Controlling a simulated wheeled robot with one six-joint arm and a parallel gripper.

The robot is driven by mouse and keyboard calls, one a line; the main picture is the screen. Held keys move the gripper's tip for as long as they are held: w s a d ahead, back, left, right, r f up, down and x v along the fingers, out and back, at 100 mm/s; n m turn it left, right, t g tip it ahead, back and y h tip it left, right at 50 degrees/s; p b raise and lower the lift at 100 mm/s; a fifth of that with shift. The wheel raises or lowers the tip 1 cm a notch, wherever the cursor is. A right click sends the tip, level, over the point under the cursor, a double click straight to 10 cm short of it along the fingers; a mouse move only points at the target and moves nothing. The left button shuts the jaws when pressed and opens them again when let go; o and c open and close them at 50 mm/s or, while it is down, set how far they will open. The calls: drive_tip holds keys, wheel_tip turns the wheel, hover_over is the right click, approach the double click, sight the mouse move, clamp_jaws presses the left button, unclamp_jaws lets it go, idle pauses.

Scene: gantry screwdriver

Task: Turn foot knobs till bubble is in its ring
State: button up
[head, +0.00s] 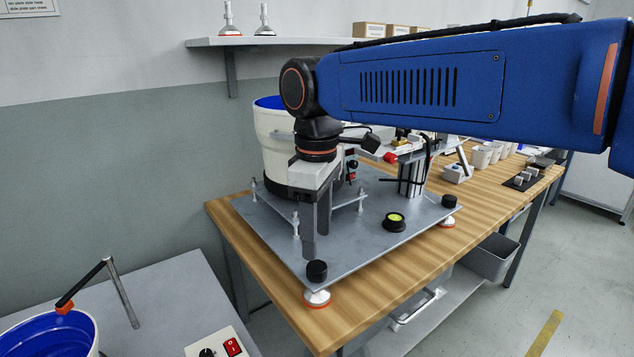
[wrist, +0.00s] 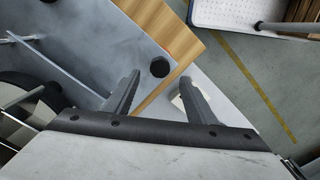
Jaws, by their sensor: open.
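A grey metal plate (head: 350,244) stands on the wooden bench on orange-rimmed feet. A black foot knob (head: 317,270) is at its front corner, and another knob (head: 449,201) is at its right corner. A round bubble level (head: 394,221) with a yellow-green face and black housing sits near the right edge; its bubble is too small to place against the ring. My gripper (head: 316,243) is open and points down just above and behind the front knob. In the wrist view the front knob (wrist: 159,67) shows beyond and between my two fingertips (wrist: 159,78), apart from them.
A white bowl feeder (head: 275,150) with a blue inside stands on the plate behind my gripper, with thin rods and posts beside it. A grey post (head: 411,178) rises behind the level. White cups (head: 482,156) stand farther along the bench (head: 471,221).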

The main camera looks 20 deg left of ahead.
wheel_tip(320, 180, up, 11)
drive_tip(key=shift+f, duration=0.15)
drive_tip(key=shift+d, duration=0.1)
idle(0.3)
